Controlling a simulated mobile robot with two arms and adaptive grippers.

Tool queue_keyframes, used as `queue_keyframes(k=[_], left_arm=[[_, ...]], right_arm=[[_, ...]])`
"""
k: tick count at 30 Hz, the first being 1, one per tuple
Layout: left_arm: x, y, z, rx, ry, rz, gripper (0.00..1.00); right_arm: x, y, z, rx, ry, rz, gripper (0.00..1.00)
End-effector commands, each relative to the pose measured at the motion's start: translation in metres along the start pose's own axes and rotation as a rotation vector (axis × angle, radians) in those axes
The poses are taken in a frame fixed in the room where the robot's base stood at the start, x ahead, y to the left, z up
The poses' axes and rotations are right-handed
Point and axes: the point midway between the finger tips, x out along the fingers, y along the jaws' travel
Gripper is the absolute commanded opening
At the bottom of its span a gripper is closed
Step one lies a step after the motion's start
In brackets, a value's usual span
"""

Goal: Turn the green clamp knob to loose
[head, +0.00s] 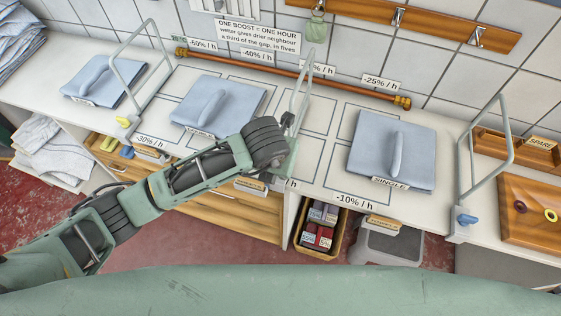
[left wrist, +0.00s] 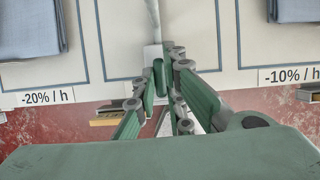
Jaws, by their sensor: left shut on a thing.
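The green clamp knob (left wrist: 160,78) is at the foot of the middle wire hoop (head: 301,85), on the front edge of the counter. In the left wrist view it shows between my fingertips, partly hidden by them. In the head view my gripper and wrist cover it, so I cannot read its turn position. My left gripper (left wrist: 161,85) is shut on the knob, reaching it from the front. In the head view, my left gripper (head: 287,152) is at the hoop's foot. My right gripper is in neither view.
The left hoop has a yellow knob (head: 124,121) and the right hoop a blue knob (head: 467,218). Folded blue cloths (head: 365,160) lie on the white counter (head: 320,175). A wooden rod (head: 285,73) runs behind.

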Motion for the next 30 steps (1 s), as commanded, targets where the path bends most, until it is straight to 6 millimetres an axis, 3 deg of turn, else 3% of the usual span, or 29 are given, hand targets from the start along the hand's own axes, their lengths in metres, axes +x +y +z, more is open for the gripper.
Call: queue_keyframes(k=[3, 4, 10, 22, 30], left_arm=[[-0.001, -0.001, 0.001, -0.002, -0.002, -0.002, 0.00], [-0.001, 0.000, 0.001, -0.002, -0.002, -0.002, 0.13], [0.000, 0.000, 0.001, -0.001, -0.001, -0.001, 0.29], [-0.008, 0.000, 0.001, 0.000, -0.002, -0.001, 0.29], [-0.061, -0.001, 0.002, 0.002, -0.006, -0.003, 0.29]], right_arm=[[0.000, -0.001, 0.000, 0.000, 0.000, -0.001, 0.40], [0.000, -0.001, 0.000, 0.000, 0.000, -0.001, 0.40], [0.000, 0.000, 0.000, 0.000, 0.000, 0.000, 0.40], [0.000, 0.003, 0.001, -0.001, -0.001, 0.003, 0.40], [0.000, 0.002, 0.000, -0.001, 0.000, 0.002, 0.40]])
